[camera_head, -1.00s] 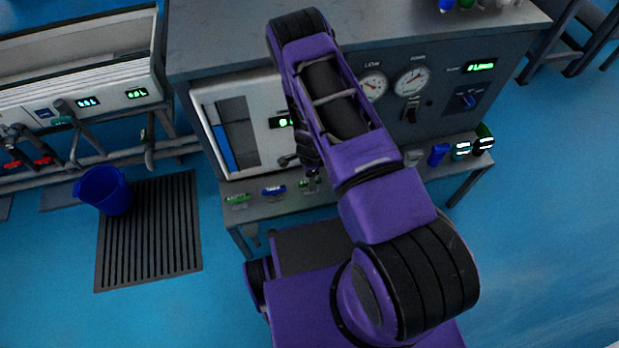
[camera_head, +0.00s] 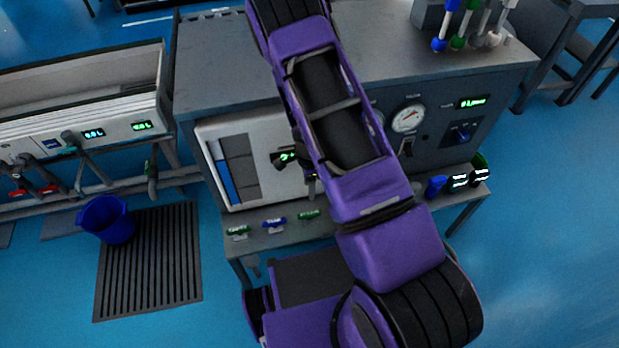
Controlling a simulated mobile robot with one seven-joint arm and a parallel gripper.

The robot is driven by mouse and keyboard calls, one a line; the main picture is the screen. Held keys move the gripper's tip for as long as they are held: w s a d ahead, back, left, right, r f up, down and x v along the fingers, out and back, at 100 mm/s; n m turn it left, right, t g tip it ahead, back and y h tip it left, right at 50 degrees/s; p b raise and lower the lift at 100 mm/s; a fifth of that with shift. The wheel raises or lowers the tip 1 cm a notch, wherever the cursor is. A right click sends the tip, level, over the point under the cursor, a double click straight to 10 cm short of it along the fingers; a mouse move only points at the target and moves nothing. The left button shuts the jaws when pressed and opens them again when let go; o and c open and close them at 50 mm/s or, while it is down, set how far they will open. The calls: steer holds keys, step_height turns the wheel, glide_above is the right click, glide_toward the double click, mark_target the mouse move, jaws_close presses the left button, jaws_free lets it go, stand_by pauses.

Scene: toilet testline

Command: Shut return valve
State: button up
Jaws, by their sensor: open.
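Three small labelled valve handles sit along the front ledge of the grey test bench: a green one at the left (camera_head: 238,230), a blue one in the middle (camera_head: 273,222) and another green one at the right (camera_head: 309,214). Their labels are too small to read, so I cannot tell which is the return valve. My gripper (camera_head: 286,158) shows only as a dark tip beside my purple arm, in front of the bench's white panel and above the ledge. It is open. My arm hides most of it, and I see nothing held.
At left, a white trough unit (camera_head: 85,115) has pipes with red valves (camera_head: 17,192).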

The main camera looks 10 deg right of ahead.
steer(key=shift+r, duration=1.2)
